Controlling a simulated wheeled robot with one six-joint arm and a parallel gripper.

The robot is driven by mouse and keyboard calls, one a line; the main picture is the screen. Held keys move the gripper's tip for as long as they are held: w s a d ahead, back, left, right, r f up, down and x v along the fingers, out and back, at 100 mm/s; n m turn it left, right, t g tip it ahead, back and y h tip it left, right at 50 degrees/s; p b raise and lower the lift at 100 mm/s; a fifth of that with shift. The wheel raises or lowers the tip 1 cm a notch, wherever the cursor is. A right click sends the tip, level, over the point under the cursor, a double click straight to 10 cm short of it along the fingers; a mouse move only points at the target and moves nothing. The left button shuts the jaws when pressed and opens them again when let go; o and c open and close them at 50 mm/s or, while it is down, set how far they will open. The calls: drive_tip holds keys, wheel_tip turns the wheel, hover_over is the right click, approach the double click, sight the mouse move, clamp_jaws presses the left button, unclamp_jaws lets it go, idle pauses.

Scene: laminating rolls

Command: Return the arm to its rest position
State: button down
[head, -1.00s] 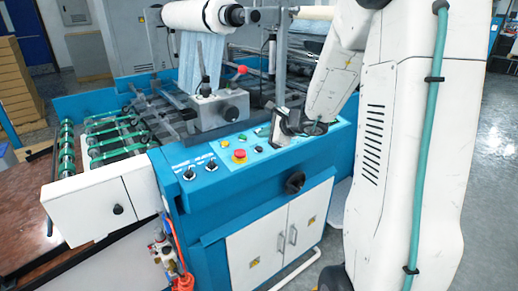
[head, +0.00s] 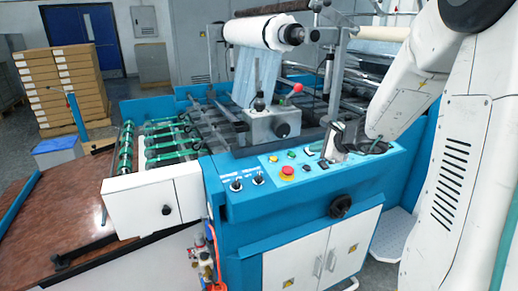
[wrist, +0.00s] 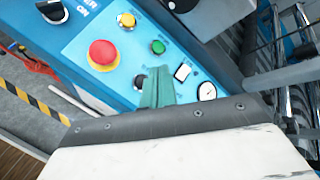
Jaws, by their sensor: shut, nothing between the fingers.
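My white arm fills the right side of the head view. Its end, my gripper (head: 335,148), is low beside the blue control panel (head: 262,182) of the laminating machine. In the wrist view my gripper's green fingers (wrist: 157,88) are together with nothing between them. They point toward the panel (wrist: 75,50), among its buttons and a small gauge (wrist: 207,92). A red emergency button (wrist: 104,54) is to their left. I cannot tell whether the fingertips touch the panel.
A white roll (head: 265,30) sits above the machine. A brown table (head: 60,215) is at left, with stacked boxes (head: 65,85) behind. Grey floor shows at back left.

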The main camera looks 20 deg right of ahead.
drive_tip(key=s+a+r+n+g+y, duration=0.1)
drive_tip(key=s+a+n+g+y, duration=0.45)
drive_tip(key=s+a+n, duration=0.9)
drive_tip(key=s+a+r+n+g+h, duration=0.2)
drive_tip(key=s+n+h, duration=0.2)
drive_tip(key=s, duration=0.5)
drive_tip(key=s+a+r+n+g+h, duration=0.2)
drive_tip(key=s+a+r+n+h, duration=0.1)
drive_tip(key=s, duration=0.7)
drive_tip(key=shift+n+h, duration=0.45)
drive_tip(key=shift+n, duration=0.8)
drive_tip(key=c, duration=2.1)
unclamp_jaws()
drive_tip(key=shift+g, duration=0.25)
drive_tip(key=shift+c, duration=0.2)
